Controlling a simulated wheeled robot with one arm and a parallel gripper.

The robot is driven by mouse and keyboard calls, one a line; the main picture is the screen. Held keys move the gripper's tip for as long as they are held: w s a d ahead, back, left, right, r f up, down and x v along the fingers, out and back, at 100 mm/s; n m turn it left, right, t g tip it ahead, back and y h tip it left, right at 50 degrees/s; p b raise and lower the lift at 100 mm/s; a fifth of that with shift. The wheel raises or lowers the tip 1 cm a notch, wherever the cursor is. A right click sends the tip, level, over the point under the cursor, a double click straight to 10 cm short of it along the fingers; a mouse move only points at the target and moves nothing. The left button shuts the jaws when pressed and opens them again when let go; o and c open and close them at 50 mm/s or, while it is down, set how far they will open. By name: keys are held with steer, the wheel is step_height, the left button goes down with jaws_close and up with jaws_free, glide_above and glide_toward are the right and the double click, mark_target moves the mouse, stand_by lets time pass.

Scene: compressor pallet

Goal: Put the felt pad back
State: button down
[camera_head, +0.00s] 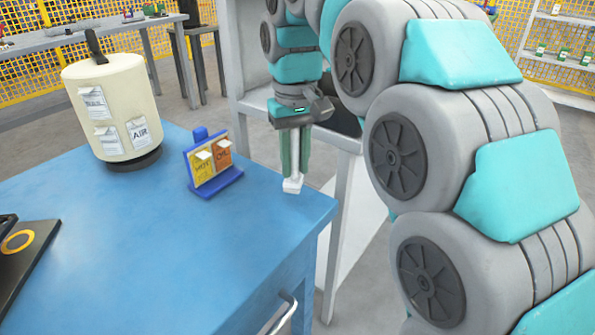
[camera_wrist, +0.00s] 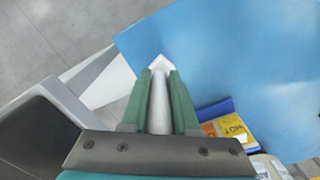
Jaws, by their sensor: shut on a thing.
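My gripper (camera_head: 293,165) hangs pointing down near the right corner of the blue table (camera_head: 240,270). Its green fingers are shut on a white rod-like piece with a flat, wider end (camera_head: 292,186). The wrist view shows the same white piece (camera_wrist: 161,62) between the two fingers, its end pointing toward the blue top. I cannot tell whether this piece is the felt pad or whether its end touches the table. No other thing in view is plainly a felt pad.
A blue stand with yellow and orange signs (camera_head: 210,164) stands left of my gripper. A cream cylinder with labels (camera_head: 112,105) stands behind it on a dark base. A black item with a yellow ring (camera_head: 22,262) lies at far left. The table's front middle is clear.

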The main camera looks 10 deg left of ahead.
mark_target(296, 179)
steer(key=shift+f, duration=1.7)
steer(key=c, duration=0.7)
jaws_free()
